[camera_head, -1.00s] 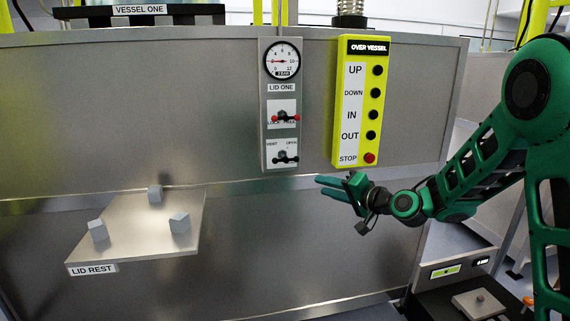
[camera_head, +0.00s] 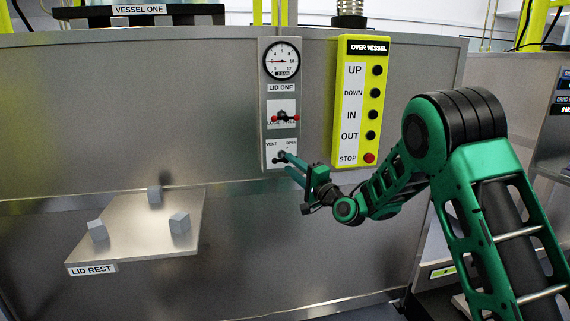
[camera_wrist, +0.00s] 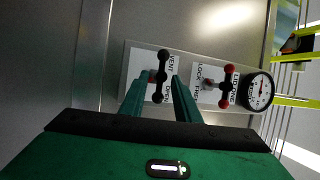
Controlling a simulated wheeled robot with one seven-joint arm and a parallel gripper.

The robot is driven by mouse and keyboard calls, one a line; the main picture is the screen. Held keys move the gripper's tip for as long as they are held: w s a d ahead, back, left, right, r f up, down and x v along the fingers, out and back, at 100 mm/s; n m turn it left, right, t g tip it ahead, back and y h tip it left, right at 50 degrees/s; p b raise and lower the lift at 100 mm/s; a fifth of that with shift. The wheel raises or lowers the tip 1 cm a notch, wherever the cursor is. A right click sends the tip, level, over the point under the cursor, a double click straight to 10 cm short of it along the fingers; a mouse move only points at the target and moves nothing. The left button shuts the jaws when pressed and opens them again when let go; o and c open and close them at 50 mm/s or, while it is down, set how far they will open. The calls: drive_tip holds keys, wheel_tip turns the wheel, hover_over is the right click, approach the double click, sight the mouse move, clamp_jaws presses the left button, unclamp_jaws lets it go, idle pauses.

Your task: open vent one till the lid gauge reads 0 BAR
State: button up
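The lid one panel (camera_head: 269,110) is upright on the vessel wall. Its round gauge (camera_head: 282,60) has a needle pointing left; the small reading under it is hard to make out. The vent handle, black with round ends, is mostly hidden behind my fingertips in the head view. In the wrist view the vent handle (camera_wrist: 163,57) stands across the gap between my fingers, beside VENT and OPEN lettering. My gripper (camera_head: 284,158) is at the vent handle with its fingers apart, also seen in the wrist view (camera_wrist: 162,80). I cannot tell whether a finger touches the handle.
The red-ended lock handle (camera_head: 285,118) sits just above the vent. A yellow OVER VESSEL button box (camera_head: 342,158) is close on the right. The lid rest shelf (camera_head: 140,235) with three grey blocks juts out at lower left. Vessel one (camera_head: 140,20) is at the top left.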

sight(285, 160)
drive_tip(key=shift+x, duration=2.05)
clamp_jaws()
drive_tip(key=shift+a, duration=0.2)
drive_tip(key=shift+d, duration=0.1)
drive_tip(key=shift+r, duration=0.1)
